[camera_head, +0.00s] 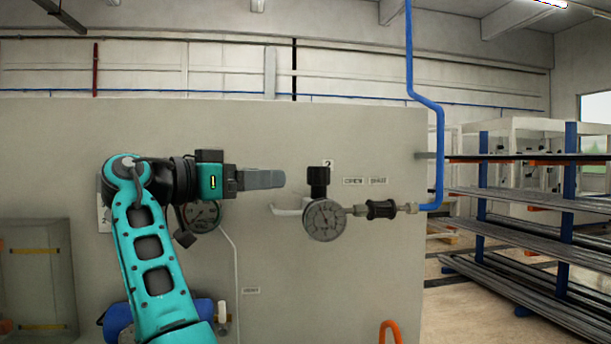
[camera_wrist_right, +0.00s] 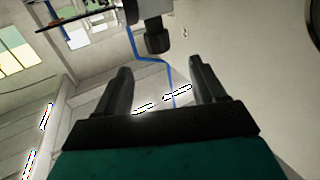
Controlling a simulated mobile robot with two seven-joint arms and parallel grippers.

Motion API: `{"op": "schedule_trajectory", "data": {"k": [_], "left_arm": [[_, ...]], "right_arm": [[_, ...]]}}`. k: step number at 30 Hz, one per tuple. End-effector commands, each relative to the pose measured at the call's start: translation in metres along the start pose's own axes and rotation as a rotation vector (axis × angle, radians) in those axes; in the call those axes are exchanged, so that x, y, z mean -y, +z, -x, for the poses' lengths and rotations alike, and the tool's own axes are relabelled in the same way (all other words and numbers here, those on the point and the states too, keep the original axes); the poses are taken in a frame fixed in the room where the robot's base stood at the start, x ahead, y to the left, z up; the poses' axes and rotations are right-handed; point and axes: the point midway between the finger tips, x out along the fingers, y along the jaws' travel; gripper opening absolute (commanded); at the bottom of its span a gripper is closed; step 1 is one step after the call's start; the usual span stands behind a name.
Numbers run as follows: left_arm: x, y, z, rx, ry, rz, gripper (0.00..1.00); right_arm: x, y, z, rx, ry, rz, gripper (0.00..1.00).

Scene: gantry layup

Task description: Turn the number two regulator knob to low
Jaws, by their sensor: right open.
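The number two regulator is on the grey panel in the head view. Its black knob (camera_head: 319,181) stands upright above a round gauge (camera_head: 325,220), beside a small "2" label (camera_head: 328,163). My right gripper (camera_head: 283,179) points right, at about the knob's height and a little left of it in the picture. It looks apart from the knob. In the right wrist view my right gripper (camera_wrist_right: 160,70) has its two dark fingers spread, with nothing between them. A dark fitting (camera_wrist_right: 157,42) shows beyond the fingertips; I cannot tell which part it is. My left gripper is not in view.
Another gauge (camera_head: 202,215) is partly hidden behind my right arm. A blue pipe (camera_head: 438,150) runs down to the black fitting (camera_head: 380,209) right of the regulator. An orange hook (camera_head: 389,331) is low on the panel. Racks of long stock (camera_head: 530,240) stand at the right.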

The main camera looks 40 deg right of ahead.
Motion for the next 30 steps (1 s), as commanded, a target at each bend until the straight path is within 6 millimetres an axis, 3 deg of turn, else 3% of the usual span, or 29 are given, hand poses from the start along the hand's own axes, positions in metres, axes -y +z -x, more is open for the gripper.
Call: {"op": "schedule_trajectory", "data": {"k": [18, 24, 30], "left_arm": [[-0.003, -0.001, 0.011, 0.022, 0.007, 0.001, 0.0], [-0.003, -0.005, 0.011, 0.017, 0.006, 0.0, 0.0], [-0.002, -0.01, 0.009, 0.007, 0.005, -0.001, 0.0]], "right_arm": [[0.0, -0.001, -0.11, 0.001, 0.002, 0.002, 0.7], [0.0, 0.0, -0.125, 0.0, 0.0, 0.002, 0.7], [0.0, 0.001, -0.126, 0.0, -0.001, 0.002, 0.7]]}}
